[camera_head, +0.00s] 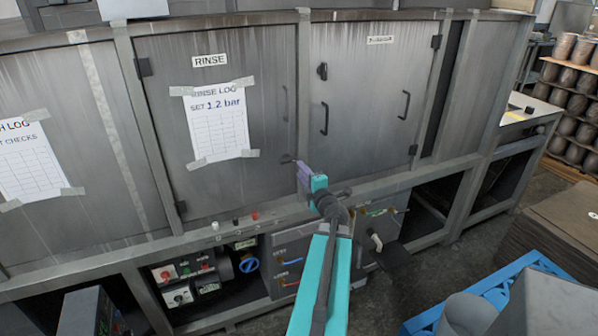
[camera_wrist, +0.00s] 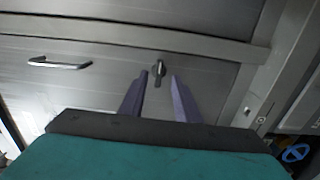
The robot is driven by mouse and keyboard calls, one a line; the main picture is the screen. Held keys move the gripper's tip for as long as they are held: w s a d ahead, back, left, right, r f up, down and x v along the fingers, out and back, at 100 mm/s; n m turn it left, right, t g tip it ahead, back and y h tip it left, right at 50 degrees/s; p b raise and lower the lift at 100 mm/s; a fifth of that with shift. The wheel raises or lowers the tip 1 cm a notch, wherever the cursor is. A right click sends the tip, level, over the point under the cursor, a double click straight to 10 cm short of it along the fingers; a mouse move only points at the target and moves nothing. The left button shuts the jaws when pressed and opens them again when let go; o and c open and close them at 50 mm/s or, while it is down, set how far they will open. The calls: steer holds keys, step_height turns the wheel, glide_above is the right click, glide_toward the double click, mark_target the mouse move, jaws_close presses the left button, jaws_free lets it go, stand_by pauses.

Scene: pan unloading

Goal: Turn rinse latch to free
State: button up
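The rinse door (camera_head: 262,75) is a grey metal panel with a RINSE label and a taped rinse log sheet. Its dark latch (camera_head: 287,159) is at the door's lower right edge, partly hidden by my gripper (camera_head: 299,167). In the wrist view the latch (camera_wrist: 159,68) is a small dark knob with a short lever on the door surface. My gripper (camera_wrist: 158,76) is open there, with its two purple fingers on either side of the latch's line. The latch shows just beyond and between the fingertips. I cannot tell whether the fingers touch it.
The rinse door's handle (camera_wrist: 60,64) is to the left of the latch in the wrist view. The door at right has its own handle (camera_head: 324,119) and latch (camera_head: 322,71). Controls (camera_head: 182,278) are below. A blue pallet (camera_head: 505,283) stands at the lower right.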

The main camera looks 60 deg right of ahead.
steer(key=p+v, duration=0.1)
steer(key=v, duration=0.3)
steer(key=shift+r, duration=0.15)
steer(key=shift+p+v, duration=1.1)
steer(key=shift+p, duration=1.8)
